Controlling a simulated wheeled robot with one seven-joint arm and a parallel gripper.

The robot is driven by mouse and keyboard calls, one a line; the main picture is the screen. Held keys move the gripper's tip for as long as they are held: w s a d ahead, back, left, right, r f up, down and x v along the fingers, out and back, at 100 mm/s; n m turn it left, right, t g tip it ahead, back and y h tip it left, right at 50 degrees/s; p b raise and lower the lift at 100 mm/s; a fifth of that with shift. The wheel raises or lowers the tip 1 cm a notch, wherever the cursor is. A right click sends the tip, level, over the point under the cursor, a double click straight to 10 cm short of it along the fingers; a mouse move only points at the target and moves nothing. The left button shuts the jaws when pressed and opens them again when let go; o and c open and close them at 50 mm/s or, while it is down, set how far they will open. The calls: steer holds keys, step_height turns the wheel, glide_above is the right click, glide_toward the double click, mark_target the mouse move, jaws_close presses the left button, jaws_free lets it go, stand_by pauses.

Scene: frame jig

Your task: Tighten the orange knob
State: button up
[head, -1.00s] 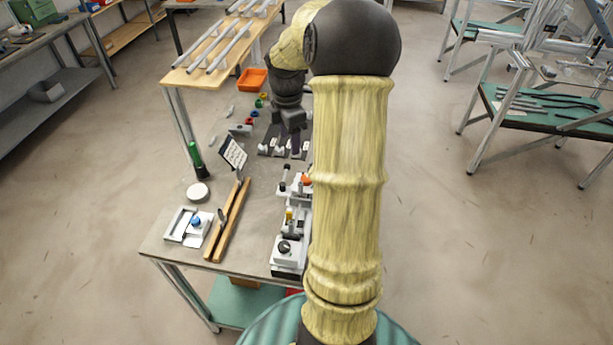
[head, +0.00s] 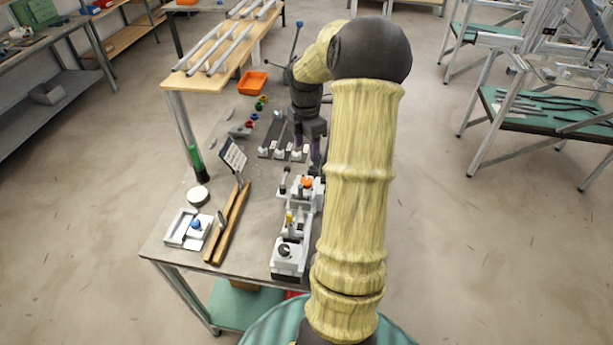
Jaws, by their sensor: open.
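The orange knob (head: 306,182) sits on top of the far part of a grey and white jig (head: 290,225) near the right edge of the table. My gripper (head: 308,165) is open, pointing down just beyond the orange knob and apart from it as far as I can tell. My arm's dark wrist partly hides the area behind the knob, and the fingertips are small and partly hard to make out.
Small white parts (head: 278,152) stand on dark strips behind the jig. The jig carries a yellow piece (head: 289,217) and a black knob (head: 284,251). An orange bin (head: 252,82) is at the back.

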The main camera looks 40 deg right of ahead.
mark_target(306, 180)
step_height(306, 180, down, 13)
steer(key=shift+r+p, duration=0.15)
steer(key=shift+p, duration=0.75)
steer(key=c, duration=1)
